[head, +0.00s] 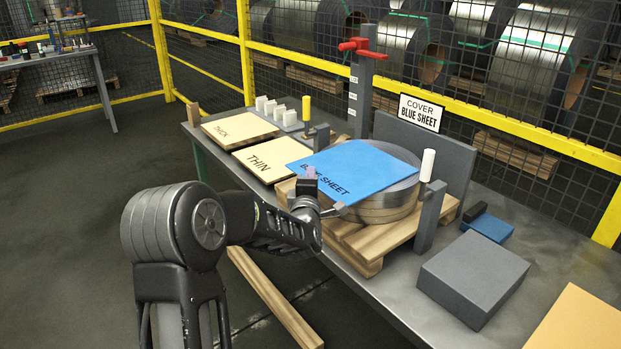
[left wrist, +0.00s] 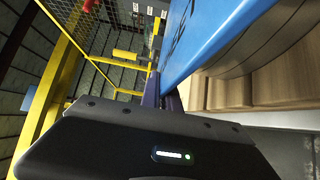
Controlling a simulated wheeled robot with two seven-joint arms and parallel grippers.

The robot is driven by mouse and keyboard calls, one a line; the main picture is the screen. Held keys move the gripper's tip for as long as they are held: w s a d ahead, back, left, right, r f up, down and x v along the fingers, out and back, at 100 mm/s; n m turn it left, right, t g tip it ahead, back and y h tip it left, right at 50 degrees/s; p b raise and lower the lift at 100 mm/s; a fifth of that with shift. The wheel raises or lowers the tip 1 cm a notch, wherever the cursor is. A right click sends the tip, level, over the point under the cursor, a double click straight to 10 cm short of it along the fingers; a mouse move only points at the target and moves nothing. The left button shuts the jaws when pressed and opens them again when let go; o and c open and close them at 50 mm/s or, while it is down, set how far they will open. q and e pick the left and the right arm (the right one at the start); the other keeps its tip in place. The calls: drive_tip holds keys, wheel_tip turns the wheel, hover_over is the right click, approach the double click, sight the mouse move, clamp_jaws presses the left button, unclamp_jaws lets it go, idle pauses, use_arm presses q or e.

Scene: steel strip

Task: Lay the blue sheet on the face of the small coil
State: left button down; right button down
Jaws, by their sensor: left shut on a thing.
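The blue sheet (head: 352,168), marked "BLUE SHEET", lies roughly level over the small coil (head: 400,195), hiding much of its upper face. The coil's right part shows past the sheet. I cannot tell whether the sheet rests on the coil or is a little above it. My left gripper (head: 312,182) is shut on the sheet's near left edge. In the left wrist view the sheet (left wrist: 205,40) runs up from the fingers, with the coil's side (left wrist: 270,45) close at its right. My right gripper is not in view.
The coil sits on a wooden pallet (head: 372,250) on the bench. A "THIN" board (head: 268,158) and a "THICK" board (head: 238,130) lie at left. A post with a red handle (head: 362,48) stands behind, a white-topped post (head: 430,210) at right, and a grey block (head: 474,275) farther right.

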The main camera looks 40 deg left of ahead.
use_arm(q)
drive_tip(key=shift+f, duration=0.1)
drive_tip(key=c, duration=1.5)
unclamp_jaws()
drive_tip(key=shift+d, duration=0.1)
drive_tip(key=b+v, duration=0.1)
drive_tip(key=v, duration=0.6)
drive_tip(key=shift+s+d, duration=0.15)
drive_tip(key=shift+s, duration=0.2)
